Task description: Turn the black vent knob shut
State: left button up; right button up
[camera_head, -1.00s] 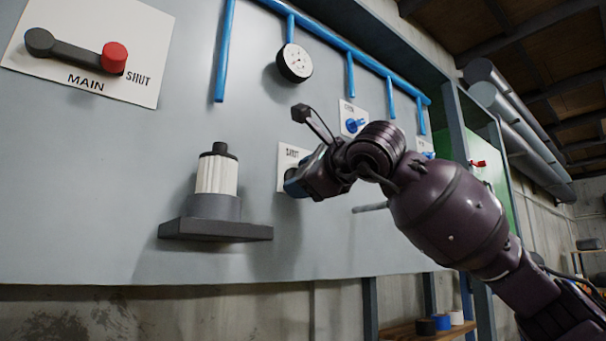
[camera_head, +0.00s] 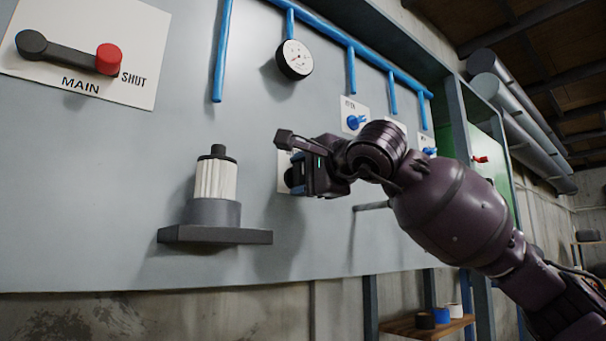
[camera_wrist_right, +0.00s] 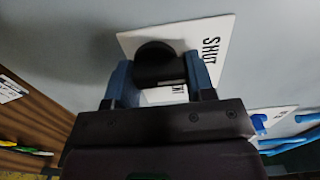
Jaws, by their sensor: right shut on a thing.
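The black vent knob (camera_wrist_right: 158,66) sits on a white plate (camera_wrist_right: 217,47) marked SHUT in the right wrist view. My right gripper (camera_wrist_right: 160,80) has its two blue fingers on either side of the knob and is shut on it. In the head view my right gripper (camera_head: 295,177) reaches the panel from the right and hides most of the knob and its plate. A second word on the plate is partly covered by the knob and gripper. My left gripper is not in view.
A white filter on a dark shelf (camera_head: 215,236) stands left of my gripper. The red-ended MAIN lever (camera_head: 109,59) is at upper left. A gauge (camera_head: 295,59), blue pipes and blue valves (camera_head: 355,122) are above and right. A grey rod (camera_head: 371,206) juts out below my wrist.

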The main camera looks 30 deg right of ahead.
jog(key=shift+r, duration=0.2)
jog(key=o, duration=0.9)
jog(key=shift+f, duration=0.1)
jog(key=shift+s, duration=0.1)
jog(key=s+b, duration=0.1)
jog(key=s, duration=0.6)
jog(key=s+b, duration=0.1)
jog(key=s, duration=0.2)
jog(key=shift+s+d+b, duration=0.35)
jog(key=shift+d, duration=0.05)
